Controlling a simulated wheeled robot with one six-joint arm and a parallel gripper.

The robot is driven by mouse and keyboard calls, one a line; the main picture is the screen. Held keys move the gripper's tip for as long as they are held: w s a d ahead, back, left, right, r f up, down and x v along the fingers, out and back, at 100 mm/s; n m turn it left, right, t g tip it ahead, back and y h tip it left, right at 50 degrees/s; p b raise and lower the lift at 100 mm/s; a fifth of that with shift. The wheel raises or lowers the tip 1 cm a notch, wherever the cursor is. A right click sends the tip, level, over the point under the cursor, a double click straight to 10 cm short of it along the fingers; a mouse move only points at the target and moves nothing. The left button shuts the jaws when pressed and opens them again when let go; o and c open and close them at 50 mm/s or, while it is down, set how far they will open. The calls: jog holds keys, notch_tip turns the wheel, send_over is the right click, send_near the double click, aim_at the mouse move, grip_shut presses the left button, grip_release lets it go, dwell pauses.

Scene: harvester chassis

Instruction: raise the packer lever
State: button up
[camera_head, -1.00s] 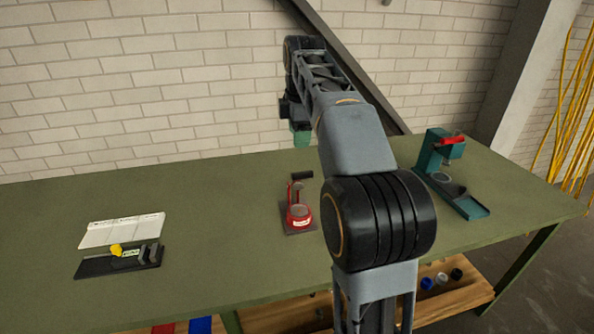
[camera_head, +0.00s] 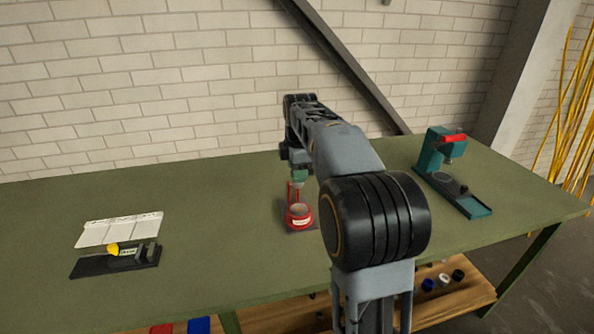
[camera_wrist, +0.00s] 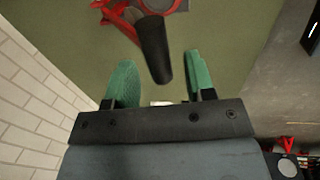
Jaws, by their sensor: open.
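The red packer (camera_head: 299,222) stands on the green table, with a short red post at its back. In the wrist view its black lever handle (camera_wrist: 154,48) points toward me, and its end lies between my green fingertips. My gripper (camera_wrist: 161,80) is open, with a finger on each side of the handle and visible gaps; I see no grip on it. In the head view my gripper (camera_head: 299,175) is low over the packer's post and hides the handle.
A teal press with a red top (camera_head: 451,163) stands to the right. A black holder with a yellow piece (camera_head: 113,248) and a white panel (camera_head: 120,229) lie to the left. The table (camera_head: 220,205) is clear between. A brick wall (camera_head: 150,80) rises behind.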

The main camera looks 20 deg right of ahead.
jog(key=shift+f, duration=0.2)
jog(key=shift+c, duration=0.4)
grip_shut()
